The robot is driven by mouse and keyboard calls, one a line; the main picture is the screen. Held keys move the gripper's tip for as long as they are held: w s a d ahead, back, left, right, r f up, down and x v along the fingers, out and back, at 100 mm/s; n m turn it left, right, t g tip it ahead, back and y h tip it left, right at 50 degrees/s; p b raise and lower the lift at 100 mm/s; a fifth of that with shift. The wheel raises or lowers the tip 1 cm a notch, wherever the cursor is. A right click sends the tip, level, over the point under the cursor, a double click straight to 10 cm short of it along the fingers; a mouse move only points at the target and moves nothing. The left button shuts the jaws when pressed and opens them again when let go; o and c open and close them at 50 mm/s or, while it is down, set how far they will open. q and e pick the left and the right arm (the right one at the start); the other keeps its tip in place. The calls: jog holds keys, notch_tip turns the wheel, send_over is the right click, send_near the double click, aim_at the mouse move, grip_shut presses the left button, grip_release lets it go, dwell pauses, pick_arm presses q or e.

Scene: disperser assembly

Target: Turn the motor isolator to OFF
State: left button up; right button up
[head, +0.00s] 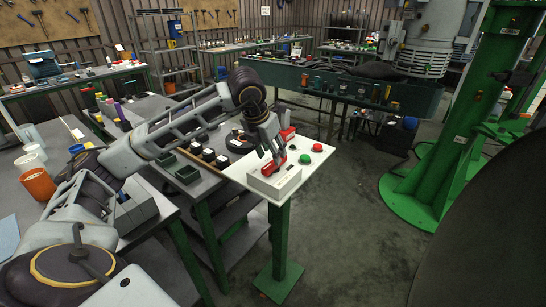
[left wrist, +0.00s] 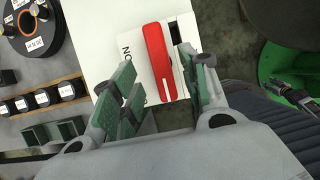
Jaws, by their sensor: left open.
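The motor isolator is a pale box (head: 285,182) on a white-topped stand, with a red handle (head: 267,169). In the left wrist view the red handle (left wrist: 155,50) is a long bar with a white line near its lower end. The letters "ON" are on the plate to its left; another label below is mostly hidden by a finger. My left gripper (head: 271,153) is over the box. Its green-padded fingers are open, one on each side of the handle, with visible gaps; I cannot tell the height.
A red button (head: 318,147) and a green button (head: 305,159) are on the white top (head: 322,160), right of the isolator. Black round parts and small labelled parts (left wrist: 42,97) stand on the grey bench to the left. Open floor lies right of the stand.

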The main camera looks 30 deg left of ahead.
pick_arm(q)
jog(key=v, duration=0.8)
dwell(0.6)
